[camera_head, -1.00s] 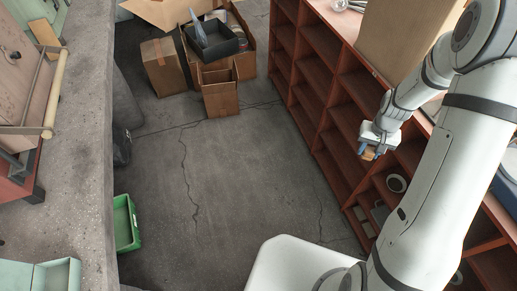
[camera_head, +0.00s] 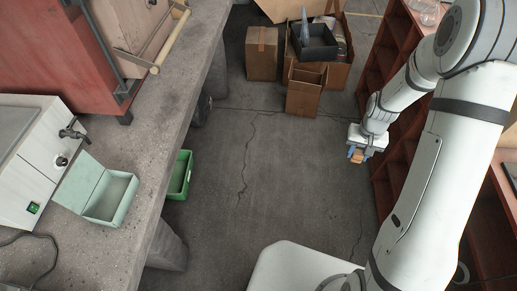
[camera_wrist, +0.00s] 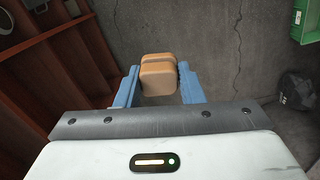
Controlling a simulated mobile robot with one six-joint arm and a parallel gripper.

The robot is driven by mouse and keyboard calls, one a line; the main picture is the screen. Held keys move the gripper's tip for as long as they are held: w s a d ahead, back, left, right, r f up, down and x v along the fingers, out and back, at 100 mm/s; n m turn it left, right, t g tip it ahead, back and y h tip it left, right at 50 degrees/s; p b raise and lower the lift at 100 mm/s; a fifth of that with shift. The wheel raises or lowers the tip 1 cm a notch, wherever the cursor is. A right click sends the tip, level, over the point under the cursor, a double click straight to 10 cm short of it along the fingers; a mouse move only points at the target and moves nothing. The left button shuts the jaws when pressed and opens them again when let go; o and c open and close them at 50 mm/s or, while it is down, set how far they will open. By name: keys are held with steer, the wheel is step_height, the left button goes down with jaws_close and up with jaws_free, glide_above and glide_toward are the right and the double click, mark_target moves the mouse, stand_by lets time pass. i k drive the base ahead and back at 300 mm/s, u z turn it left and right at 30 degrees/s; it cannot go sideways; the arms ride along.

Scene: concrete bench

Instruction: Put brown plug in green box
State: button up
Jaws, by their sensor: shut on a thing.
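My gripper (camera_head: 356,152) is shut on the brown plug (camera_wrist: 158,77), an orange-brown rounded block with a groove. In the wrist view the blue fingers stand on both sides of it, above the floor. A pale green box (camera_head: 122,200) with its lid open stands on the concrete bench at left; its visible inside looks empty. A brighter green crate (camera_head: 181,177) is lower down beside the bench; part of it also shows in the wrist view (camera_wrist: 306,20). The gripper is far to the right of both.
The concrete bench (camera_head: 150,140) carries a white machine (camera_head: 35,165) next to the pale green box and a red cabinet farther back. Cardboard boxes (camera_head: 262,52) stand on the floor at the back. A red-brown shelf (camera_head: 384,55) is at right. The middle floor is clear.

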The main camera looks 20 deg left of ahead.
mark_target(115, 200)
steer(key=z, duration=0.45)
steer(key=i, duration=0.1)
steer(key=z, duration=3)
steer(key=k, duration=1)
steer(key=u, duration=5.85)
